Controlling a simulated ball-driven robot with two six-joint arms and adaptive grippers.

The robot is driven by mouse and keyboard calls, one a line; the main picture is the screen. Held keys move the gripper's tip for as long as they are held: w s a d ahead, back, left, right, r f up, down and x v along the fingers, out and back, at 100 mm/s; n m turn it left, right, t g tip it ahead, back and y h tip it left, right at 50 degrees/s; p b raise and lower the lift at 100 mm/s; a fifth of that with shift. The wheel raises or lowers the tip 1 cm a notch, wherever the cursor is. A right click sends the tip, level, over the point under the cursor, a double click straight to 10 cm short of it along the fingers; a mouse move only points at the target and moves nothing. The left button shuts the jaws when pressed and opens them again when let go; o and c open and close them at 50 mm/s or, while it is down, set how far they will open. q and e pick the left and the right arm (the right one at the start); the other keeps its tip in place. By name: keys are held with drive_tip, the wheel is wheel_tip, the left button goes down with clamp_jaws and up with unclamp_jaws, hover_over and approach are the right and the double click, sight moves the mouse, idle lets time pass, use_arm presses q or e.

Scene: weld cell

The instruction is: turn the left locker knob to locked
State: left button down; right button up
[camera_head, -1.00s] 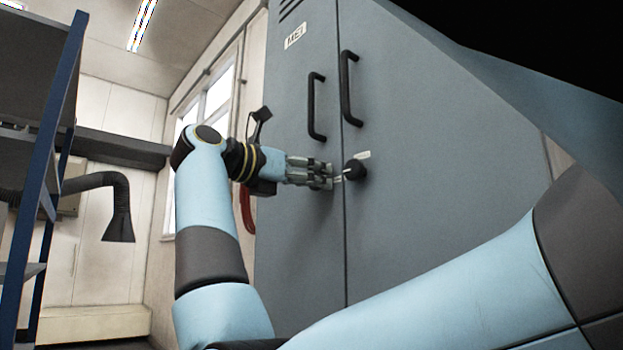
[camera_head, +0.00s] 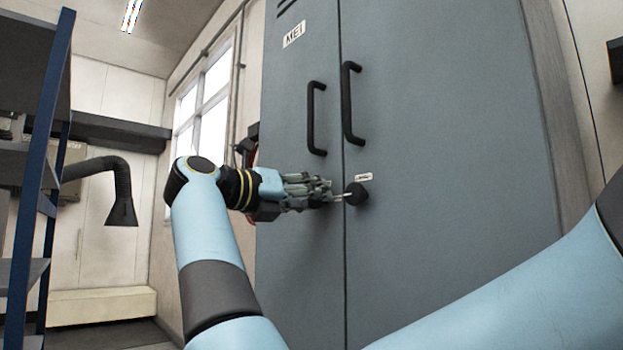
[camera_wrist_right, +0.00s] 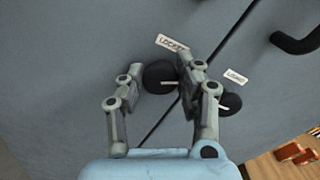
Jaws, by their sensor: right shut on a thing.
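The grey locker (camera_head: 440,120) has two doors, each with a black knob. The left knob (camera_wrist_right: 157,76) sits between the fingers of my right gripper (camera_wrist_right: 164,72) in the right wrist view, with a pale pointer line on it. A white label (camera_wrist_right: 172,43) reading LOCKED is above that knob. In the head view my right gripper (camera_head: 325,192) reaches the left door near the seam from the left, shut on the left knob, which its fingers hide there. The right knob (camera_head: 356,194) is just beside the fingertips. My left gripper is out of view.
Two black door handles (camera_head: 313,118) (camera_head: 350,103) stand out above the knobs. The right knob's label (camera_head: 364,177) is just above it. A blue-framed shelf (camera_head: 45,170) and a black extraction hose (camera_head: 118,195) are at the left. The right door's lower face is clear.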

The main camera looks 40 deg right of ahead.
use_arm(q)
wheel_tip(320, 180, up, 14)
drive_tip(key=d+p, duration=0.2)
drive_tip(key=p, duration=1.4)
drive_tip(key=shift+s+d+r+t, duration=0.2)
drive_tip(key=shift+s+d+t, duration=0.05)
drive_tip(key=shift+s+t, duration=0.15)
use_arm(e)
drive_tip(key=shift+w+f+n, duration=0.1)
drive_tip(key=shift+w+n, duration=0.05)
drive_tip(key=shift+n, duration=6.05)
drive_tip(key=o, duration=1.2)
drive_tip(key=shift+c, duration=0.2)
